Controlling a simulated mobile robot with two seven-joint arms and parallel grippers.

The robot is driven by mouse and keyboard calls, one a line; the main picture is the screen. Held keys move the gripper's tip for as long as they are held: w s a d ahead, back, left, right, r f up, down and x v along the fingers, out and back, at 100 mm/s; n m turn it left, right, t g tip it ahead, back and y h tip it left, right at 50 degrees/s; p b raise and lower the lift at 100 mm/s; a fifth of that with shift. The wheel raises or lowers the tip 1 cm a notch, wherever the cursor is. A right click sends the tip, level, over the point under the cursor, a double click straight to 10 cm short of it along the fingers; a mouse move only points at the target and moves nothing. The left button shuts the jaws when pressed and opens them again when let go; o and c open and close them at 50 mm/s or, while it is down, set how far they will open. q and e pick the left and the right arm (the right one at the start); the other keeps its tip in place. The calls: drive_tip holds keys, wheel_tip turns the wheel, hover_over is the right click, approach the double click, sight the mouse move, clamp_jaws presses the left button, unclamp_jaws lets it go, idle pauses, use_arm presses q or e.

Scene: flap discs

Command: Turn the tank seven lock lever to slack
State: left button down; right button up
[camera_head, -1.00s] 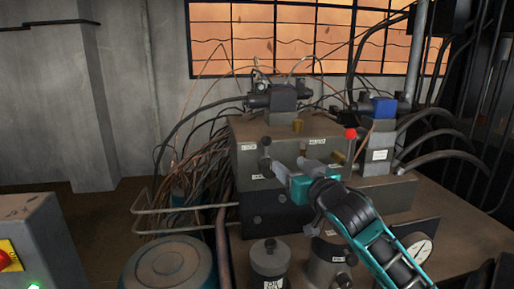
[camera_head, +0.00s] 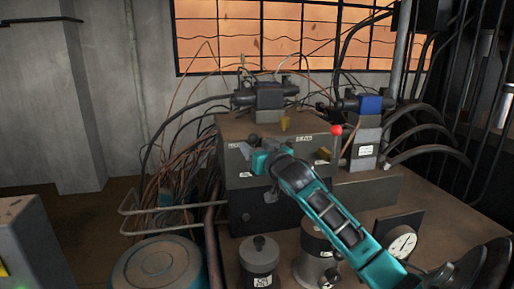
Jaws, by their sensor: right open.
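My right gripper (camera_head: 225,150) is open at the left part of the dark valve block's front face (camera_head: 290,175). Its teal body and wrist cover the dark-knobbed lever there, so I cannot tell whether the fingers touch it. A lever with a red knob (camera_head: 336,130) stands at the block's right end. White labels, one of them upper right (camera_head: 304,136), are too small to read, so I cannot tell which lever is tank seven's. My left gripper is not in view.
Two canisters (camera_head: 259,262) and a round gauge (camera_head: 402,243) stand in front of the block. A round drum (camera_head: 158,268) is at the lower left. Bent pipes (camera_head: 160,203) and loose cables (camera_head: 185,165) crowd the left. A blue-topped valve (camera_head: 370,104) stands at the right.

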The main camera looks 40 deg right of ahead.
clamp_jaws()
idle(0.5)
